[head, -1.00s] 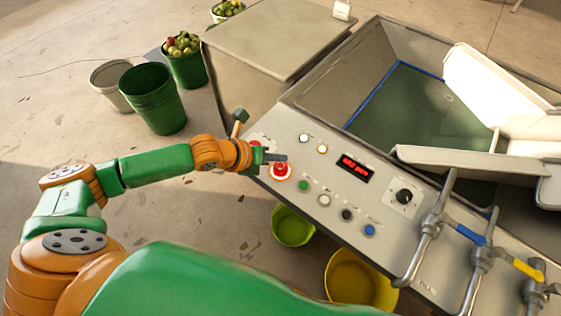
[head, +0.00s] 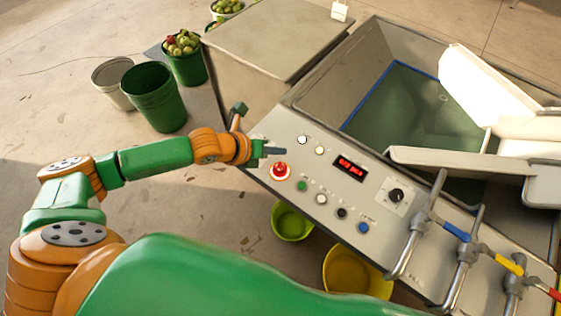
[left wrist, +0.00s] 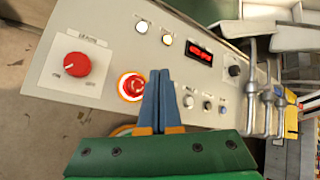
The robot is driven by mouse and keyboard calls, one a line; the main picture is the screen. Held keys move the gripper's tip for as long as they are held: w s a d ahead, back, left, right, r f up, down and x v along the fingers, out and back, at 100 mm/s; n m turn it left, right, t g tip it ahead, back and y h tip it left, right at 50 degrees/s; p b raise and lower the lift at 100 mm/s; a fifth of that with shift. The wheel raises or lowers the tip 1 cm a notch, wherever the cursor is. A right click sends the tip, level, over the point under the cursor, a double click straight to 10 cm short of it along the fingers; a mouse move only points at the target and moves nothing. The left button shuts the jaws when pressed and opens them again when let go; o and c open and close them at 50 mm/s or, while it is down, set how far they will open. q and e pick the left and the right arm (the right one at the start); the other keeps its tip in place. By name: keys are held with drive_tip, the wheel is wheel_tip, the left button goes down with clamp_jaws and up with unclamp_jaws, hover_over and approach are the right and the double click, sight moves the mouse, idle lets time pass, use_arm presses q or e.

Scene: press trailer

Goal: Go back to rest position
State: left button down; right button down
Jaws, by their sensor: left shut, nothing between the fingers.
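My left gripper (head: 274,151) is shut and empty. It hovers over the left part of the grey control panel (head: 270,128), beside the red emergency button (head: 280,170). In the left wrist view the shut fingers (left wrist: 160,90) point at the panel, just right of the red button (left wrist: 131,86), which has a lit ring. Left of it is a red rotary knob (left wrist: 72,66). A red digital display (head: 349,167) is lit on the panel. My right gripper is not in view.
Green buckets (head: 154,98) and a bucket of apples (head: 184,60) stand on the floor at the upper left. A yellow-green bowl (head: 291,222) and a yellow bucket (head: 352,272) sit below the panel. Pipes with coloured valve handles (head: 456,231) rise at the right.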

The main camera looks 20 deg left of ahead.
use_arm(q)
drive_tip(key=s+d+f+n, duration=0.1)
drive_tip(key=s+d+n, duration=0.6)
drive_tip(key=n, duration=0.7)
drive_tip(key=s+a+f+n+g+y, duration=0.4)
drive_tip(key=s+a+n, duration=0.7)
drive_tip(key=n, duration=0.7)
wheel_tip(320, 180, down, 17)
drive_tip(key=s+g+y, duration=0.1)
drive_tip(key=s, duration=0.2)
drive_tip(key=s+a+f+g, duration=0.1)
drive_tip(key=s+a+f, duration=0.1)
drive_tip(key=s+f, duration=0.8)
drive_tip(key=shift+s+y, duration=0.3)
drive_tip(key=shift+s, duration=0.65)
